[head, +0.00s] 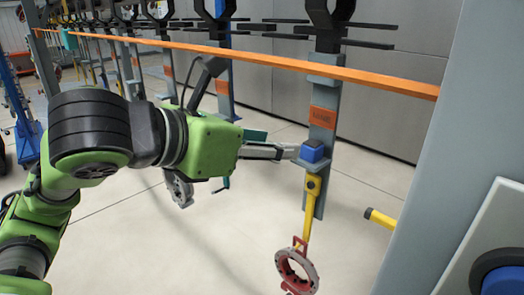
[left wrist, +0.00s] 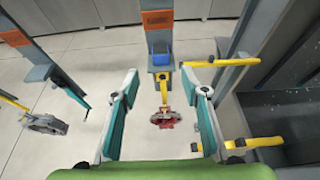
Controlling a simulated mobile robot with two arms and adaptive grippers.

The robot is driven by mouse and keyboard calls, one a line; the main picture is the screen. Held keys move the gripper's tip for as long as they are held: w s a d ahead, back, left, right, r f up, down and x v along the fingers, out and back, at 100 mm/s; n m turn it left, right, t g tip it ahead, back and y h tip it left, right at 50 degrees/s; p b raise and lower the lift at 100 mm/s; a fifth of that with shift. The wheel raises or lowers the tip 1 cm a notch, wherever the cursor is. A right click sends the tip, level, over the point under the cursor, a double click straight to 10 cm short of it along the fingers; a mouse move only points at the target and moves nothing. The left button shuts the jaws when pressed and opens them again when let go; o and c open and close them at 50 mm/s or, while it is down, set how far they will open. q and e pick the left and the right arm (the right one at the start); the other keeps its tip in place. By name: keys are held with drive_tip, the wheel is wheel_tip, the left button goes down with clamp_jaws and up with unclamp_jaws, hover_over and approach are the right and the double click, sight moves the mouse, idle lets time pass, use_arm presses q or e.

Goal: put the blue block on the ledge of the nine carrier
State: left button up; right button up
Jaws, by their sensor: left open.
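The blue block (head: 315,151) sits on the small grey ledge (head: 311,166) of a hanging grey carrier (head: 325,92). The carrier has an orange label (head: 322,117) whose writing is too small to read. My left gripper (head: 292,151) points at the block from the left in the head view; its tips are close to it, and contact cannot be told there. In the left wrist view the block (left wrist: 160,58) shows beyond the open, empty fingers of my left gripper (left wrist: 160,80), apart from both. My right gripper is not in view.
A yellow arm with a red ring (head: 296,268) hangs below the ledge. An orange rail (head: 270,61) runs across in front of the carriers. Several other carriers stand to the left. A grey post (head: 430,165) and a yellow bar (head: 380,218) are at the right.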

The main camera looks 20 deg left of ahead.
use_arm(q)
drive_tip(key=shift+b+v, duration=0.3)
drive_tip(key=shift+v, duration=0.55)
